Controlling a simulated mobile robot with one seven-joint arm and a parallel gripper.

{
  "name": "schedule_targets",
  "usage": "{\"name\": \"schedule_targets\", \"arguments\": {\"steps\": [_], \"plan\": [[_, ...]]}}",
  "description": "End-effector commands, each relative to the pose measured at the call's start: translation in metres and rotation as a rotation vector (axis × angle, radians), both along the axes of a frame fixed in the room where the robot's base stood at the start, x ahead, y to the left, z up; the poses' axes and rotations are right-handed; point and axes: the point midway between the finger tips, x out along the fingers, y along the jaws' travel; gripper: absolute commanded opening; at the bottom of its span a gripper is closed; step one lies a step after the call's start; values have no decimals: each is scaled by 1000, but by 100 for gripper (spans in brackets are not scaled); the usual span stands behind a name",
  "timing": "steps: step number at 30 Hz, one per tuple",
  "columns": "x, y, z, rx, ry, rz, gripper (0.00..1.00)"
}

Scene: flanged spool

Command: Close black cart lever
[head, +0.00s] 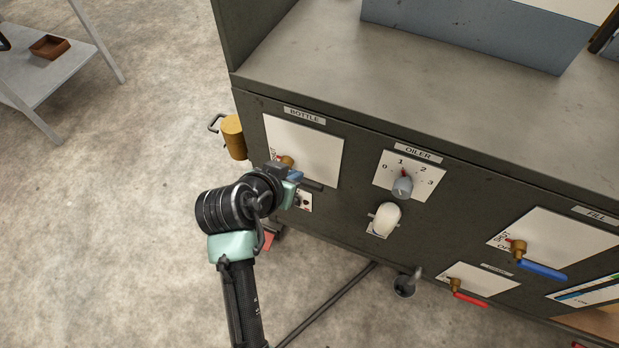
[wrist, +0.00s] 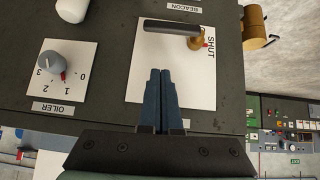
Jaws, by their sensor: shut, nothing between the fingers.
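The black lever (wrist: 172,26) sits on a brass valve (wrist: 196,40) on a white plate, beside the word SHUT. In the wrist view it lies sideways, its free end pointing left. In the head view the brass valve (head: 286,161) shows on the plate under the BOTTLE label, and the dark lever (head: 313,185) points right, partly hidden by my gripper. My gripper (wrist: 160,73) is shut and empty. Its blue fingertips are in front of the white plate, a short way from the lever's middle in the wrist view, with no contact visible there.
An OILER dial (head: 402,187) and a white switch (head: 385,219) are right of the lever. Farther right are a blue-handled valve (head: 542,269) and a red-handled valve (head: 470,298). A yellow cylinder (head: 233,137) hangs at the cart's left edge.

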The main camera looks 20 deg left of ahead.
Motion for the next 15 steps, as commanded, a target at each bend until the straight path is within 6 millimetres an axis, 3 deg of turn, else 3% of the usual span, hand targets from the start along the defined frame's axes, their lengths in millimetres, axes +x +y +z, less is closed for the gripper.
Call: {"name": "schedule_targets", "arguments": {"steps": [10,15], "plan": [[53,-4,-54,0,-2,-1,0],[51,-5,-79,-1,-1,0,0]]}}
